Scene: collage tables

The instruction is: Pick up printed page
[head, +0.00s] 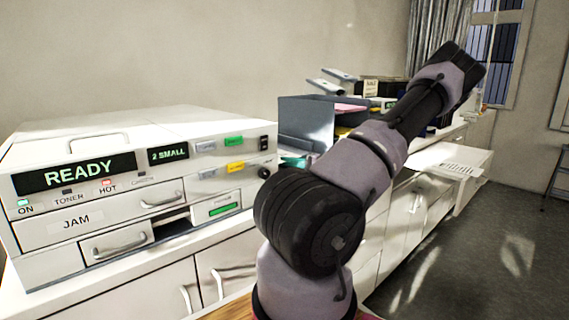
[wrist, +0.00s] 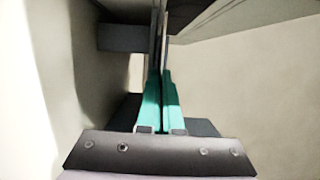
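No page can be made out for certain. A pale flat piece with dark marks (head: 460,168), possibly a printed page or a grille, lies on the low white unit at the right in the head view. My gripper (wrist: 160,75) shows in the wrist view with its two teal fingers together and no clear object between them. In the head view my arm rises across the middle and hides part of the counter. A small teal part shows behind it, beside the grey tray unit.
A white machine (head: 95,150) with a READY display and a JAM drawer stands on the counter at left. A grey tray unit (head: 304,118) with a pink sheet (head: 350,107) stands behind my arm. White cabinets (head: 150,290) run below.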

